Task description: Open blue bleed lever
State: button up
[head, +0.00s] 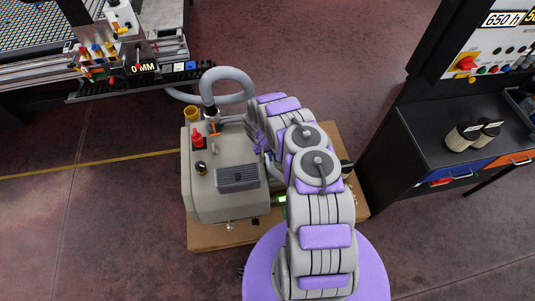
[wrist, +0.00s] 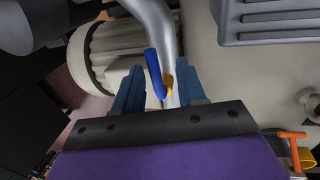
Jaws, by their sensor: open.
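The blue bleed lever (wrist: 154,72) shows in the wrist view as a short, slightly tilted blue bar beside a grey pipe (wrist: 159,24). A yellow piece (wrist: 168,84) sits at its lower right. My gripper (wrist: 159,68) is open, its two blue-grey fingers on either side of the lever with gaps visible. The lever appears between them in the picture; contact or depth cannot be told. In the head view my arm covers this spot, and I cannot make out the lever or the fingertips.
The beige pump unit (head: 210,184) stands on a wooden board (head: 205,236), with a red knob (head: 197,140) and an orange handle (head: 214,128) on top. A grey hose (head: 232,74) curves behind it. A dark cabinet (head: 415,150) stands right; a grid table (head: 40,40) stands upper left.

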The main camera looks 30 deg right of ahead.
jog(key=shift+d, duration=0.55)
jog(key=shift+c, duration=0.3)
jog(key=shift+d, duration=0.1)
jog(key=shift+c, duration=1.4)
jog(key=shift+a, duration=0.4)
grip_shut()
jog(key=shift+d, duration=0.15)
